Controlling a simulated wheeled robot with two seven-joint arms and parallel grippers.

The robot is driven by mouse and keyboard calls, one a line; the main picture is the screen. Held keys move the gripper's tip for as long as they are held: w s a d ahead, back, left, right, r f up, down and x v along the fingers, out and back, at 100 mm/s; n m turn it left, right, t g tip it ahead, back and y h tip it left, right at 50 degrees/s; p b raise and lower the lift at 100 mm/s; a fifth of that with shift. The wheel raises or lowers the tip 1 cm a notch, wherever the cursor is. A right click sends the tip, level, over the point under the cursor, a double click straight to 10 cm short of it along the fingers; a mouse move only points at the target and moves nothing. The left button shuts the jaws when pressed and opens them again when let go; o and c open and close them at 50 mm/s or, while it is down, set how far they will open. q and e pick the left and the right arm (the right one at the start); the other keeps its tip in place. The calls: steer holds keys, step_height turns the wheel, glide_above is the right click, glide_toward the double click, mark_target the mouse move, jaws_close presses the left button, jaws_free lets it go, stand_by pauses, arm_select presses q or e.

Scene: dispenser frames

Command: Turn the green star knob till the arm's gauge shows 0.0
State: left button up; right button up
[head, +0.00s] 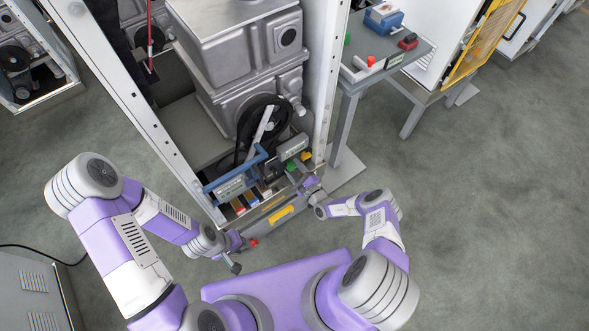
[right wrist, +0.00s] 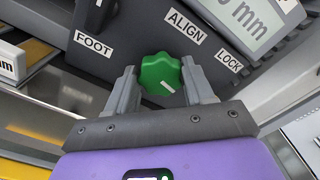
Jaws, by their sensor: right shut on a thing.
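The green star knob (right wrist: 161,74) sits between the two fingers of my right gripper (right wrist: 162,88), which is shut on it. A pale line marks the knob's face. In the head view the knob shows as a small green spot (head: 291,167), with my right gripper (head: 308,184) beside it. The arm's gauge (right wrist: 247,18) is cut off by the top right of the right wrist view; only the end of its reading and "mm" show, so I cannot read the value. My left gripper (head: 235,255) is low in front of the machine, too small to tell open or shut.
Labels FOOT (right wrist: 93,43), ALIGN (right wrist: 187,25) and LOCK (right wrist: 229,62) surround the knob. A side table (head: 415,50) is further right.

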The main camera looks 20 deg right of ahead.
steer(key=o, duration=0.7)
steer(key=shift+o, duration=0.2)
steer(key=p+v, duration=0.2)
steer(key=v, duration=0.5)
steer(key=shift+s+d, duration=0.15)
steer(key=shift+s, duration=0.15)
